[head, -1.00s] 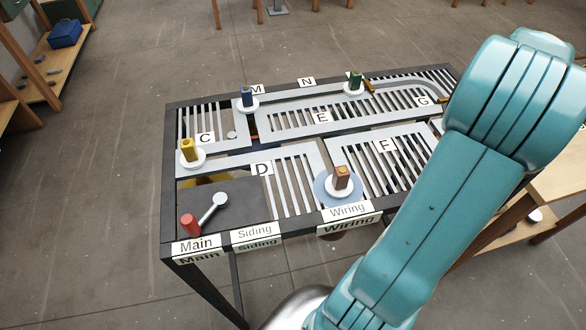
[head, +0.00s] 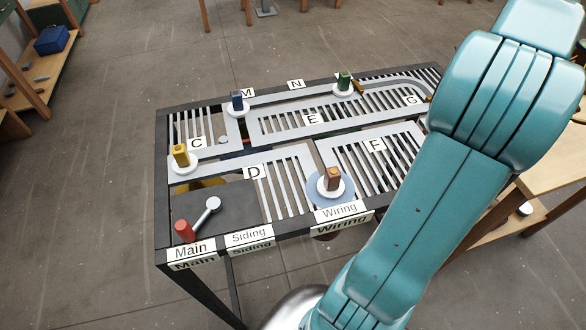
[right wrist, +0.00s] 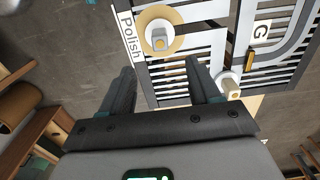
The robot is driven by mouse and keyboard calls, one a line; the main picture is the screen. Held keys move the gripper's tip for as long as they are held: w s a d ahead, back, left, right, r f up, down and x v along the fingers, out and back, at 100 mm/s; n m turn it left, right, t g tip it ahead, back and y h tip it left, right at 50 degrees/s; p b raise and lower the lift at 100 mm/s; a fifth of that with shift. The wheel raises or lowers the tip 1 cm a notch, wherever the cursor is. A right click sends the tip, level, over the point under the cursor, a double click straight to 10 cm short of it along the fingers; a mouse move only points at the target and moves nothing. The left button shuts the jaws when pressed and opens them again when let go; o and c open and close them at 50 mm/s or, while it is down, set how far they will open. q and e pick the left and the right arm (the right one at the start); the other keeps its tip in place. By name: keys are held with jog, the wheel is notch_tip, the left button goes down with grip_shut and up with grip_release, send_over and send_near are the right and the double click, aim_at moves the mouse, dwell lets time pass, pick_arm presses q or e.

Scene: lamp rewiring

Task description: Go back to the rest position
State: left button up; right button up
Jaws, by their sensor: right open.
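My right arm shows in the head view as teal links, and its gripper is outside that view. In the right wrist view the right gripper (right wrist: 160,90) is open, with nothing between its two dark fingers. Its fingers point toward the table's edge near the Polish label (right wrist: 130,36) and a tan round disc with a pale peg (right wrist: 160,38). My left gripper is not in view. The slotted track table (head: 160,200) stands in front of me, partly hidden by my right arm.
Yellow (head: 180,155), blue (head: 237,99), green (head: 344,80) and brown (head: 332,178) pegs stand on white discs on the table. A wooden table (head: 560,160) is at the right. Floor at the left is clear.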

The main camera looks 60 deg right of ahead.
notch_tip(320, 180, up, 5)
jog(key=shift+f, duration=0.2)
